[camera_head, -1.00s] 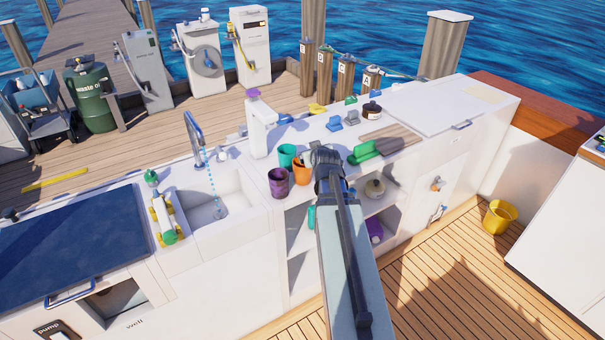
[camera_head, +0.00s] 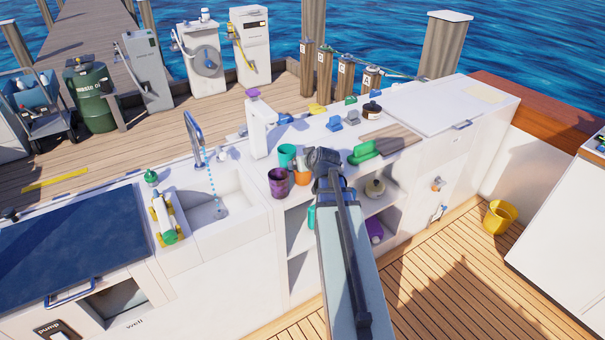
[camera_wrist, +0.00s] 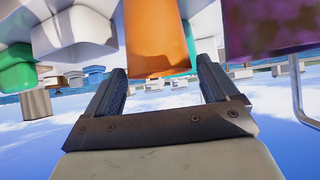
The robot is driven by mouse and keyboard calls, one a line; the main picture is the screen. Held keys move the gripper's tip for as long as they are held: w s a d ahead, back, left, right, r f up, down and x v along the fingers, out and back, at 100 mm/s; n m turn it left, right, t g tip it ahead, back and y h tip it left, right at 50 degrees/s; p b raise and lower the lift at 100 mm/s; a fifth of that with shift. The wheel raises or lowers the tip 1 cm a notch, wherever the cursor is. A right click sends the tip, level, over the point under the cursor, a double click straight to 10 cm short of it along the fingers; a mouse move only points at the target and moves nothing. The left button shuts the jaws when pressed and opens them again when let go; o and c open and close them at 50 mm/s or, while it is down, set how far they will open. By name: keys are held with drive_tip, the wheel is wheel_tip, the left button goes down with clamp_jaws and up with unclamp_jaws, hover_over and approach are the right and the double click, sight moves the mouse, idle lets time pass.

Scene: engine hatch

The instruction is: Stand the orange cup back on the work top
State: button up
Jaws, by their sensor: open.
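The orange cup (camera_head: 302,177) is at the front edge of the work top (camera_head: 340,142), between the purple cup (camera_head: 278,183) and my gripper (camera_head: 322,160). It looks roughly upright; its base is not clear to see. In the wrist view, which is upside down, the orange cup (camera_wrist: 155,40) shows ahead of and between my two spread fingers (camera_wrist: 162,72). The fingers are open, and I see no grip on the cup. The purple cup (camera_wrist: 265,25) is close beside it in that view. A teal cup (camera_head: 287,156) stands just behind.
A tap (camera_head: 195,130) runs into the sink (camera_head: 215,200) at left. A green object (camera_head: 364,152) lies on a board to the right of my gripper. Open shelves (camera_head: 300,235) are below. The far right of the work top (camera_head: 450,105) is mostly clear.

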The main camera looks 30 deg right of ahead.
drive_tip(key=shift+x, duration=1.15)
drive_tip(key=c, duration=0.9)
drive_tip(key=shift+o, duration=0.2)
drive_tip(key=shift+r, duration=0.15)
